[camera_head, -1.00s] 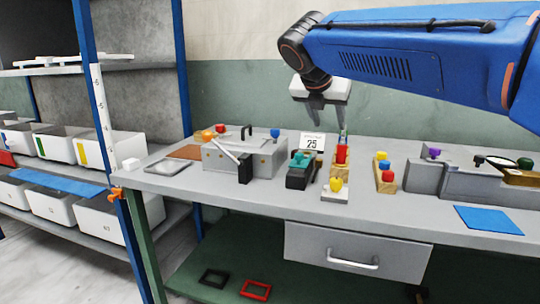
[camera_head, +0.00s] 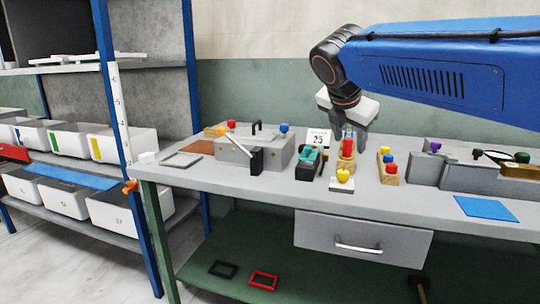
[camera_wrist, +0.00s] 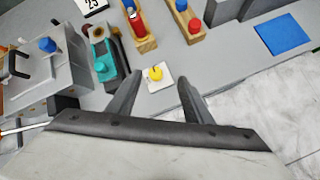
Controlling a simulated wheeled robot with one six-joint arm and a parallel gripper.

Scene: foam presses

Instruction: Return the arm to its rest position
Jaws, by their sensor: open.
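My gripper (camera_head: 362,132) hangs from my blue arm, above the workbench (camera_head: 400,217) and behind the red-topped item in the head view. In the wrist view my gripper (camera_wrist: 155,90) shows two dark fingers spread apart with nothing between them. A yellow knob on a white plate (camera_head: 342,183) stands on the bench; in the wrist view this white plate (camera_wrist: 147,83) shows beyond and between the fingertips. The fingers look apart from everything on the bench.
A grey press box (camera_head: 275,151), a teal-and-black device (camera_head: 309,162), a wooden block with coloured knobs (camera_head: 388,178) and a blue mat (camera_head: 486,208) are on the bench. A shelf with white bins (camera_head: 75,141) stands at left. The bench's front right is mostly clear.

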